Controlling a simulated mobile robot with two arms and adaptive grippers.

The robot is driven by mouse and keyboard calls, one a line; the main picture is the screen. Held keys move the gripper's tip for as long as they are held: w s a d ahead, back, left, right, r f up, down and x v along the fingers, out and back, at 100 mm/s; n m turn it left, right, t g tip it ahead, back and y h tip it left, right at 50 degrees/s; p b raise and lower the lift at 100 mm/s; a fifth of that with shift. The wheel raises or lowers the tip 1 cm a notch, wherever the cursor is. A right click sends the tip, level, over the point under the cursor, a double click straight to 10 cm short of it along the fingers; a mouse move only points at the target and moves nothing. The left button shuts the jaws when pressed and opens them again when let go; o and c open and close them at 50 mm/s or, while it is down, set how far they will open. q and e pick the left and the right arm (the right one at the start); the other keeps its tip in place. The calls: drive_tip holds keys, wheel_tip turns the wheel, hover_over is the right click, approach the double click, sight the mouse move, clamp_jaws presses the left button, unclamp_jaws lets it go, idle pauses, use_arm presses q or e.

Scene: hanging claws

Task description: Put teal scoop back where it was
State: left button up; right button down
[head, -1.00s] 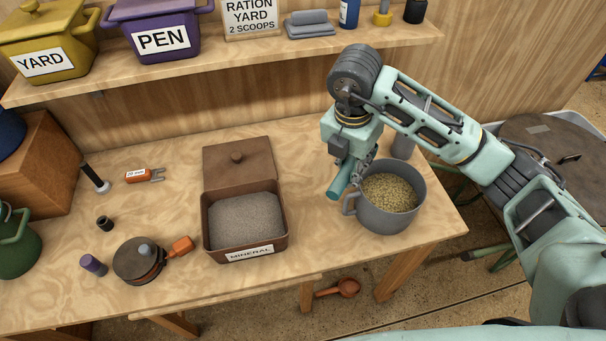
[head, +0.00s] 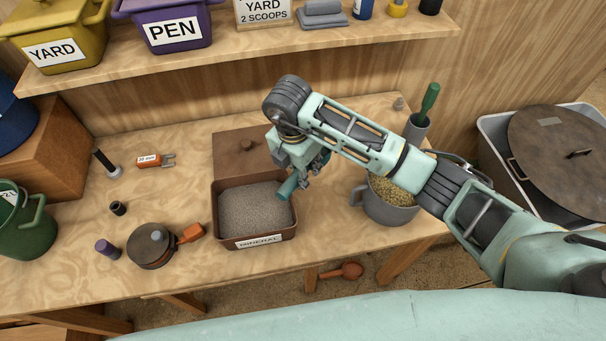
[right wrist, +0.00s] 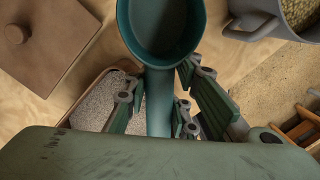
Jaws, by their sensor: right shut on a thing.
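My right gripper (head: 310,182) is shut on the handle of the teal scoop (head: 287,188). In the head view the scoop is over the right part of the brown mineral box (head: 259,243), partly hidden by my gripper. In the right wrist view the scoop's round bowl (right wrist: 162,28) looks empty, and its handle runs down between my gripper's fingers (right wrist: 160,100). The box is open and holds grey granules (head: 250,210). My left gripper is not in view.
A grey pot (head: 362,197) of grain stands to the right, partly under my arm. A grey cup (head: 416,133) behind it holds a green-handled tool (head: 429,102). The box's lid (head: 235,145) lies behind the box. An orange scoop (head: 345,270) lies on the floor.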

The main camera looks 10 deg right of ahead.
wheel_tip(320, 180, down, 4)
drive_tip(key=shift+f, duration=0.1)
drive_tip(key=c, duration=1.7)
unclamp_jaws()
drive_tip(key=shift+c, duration=0.2)
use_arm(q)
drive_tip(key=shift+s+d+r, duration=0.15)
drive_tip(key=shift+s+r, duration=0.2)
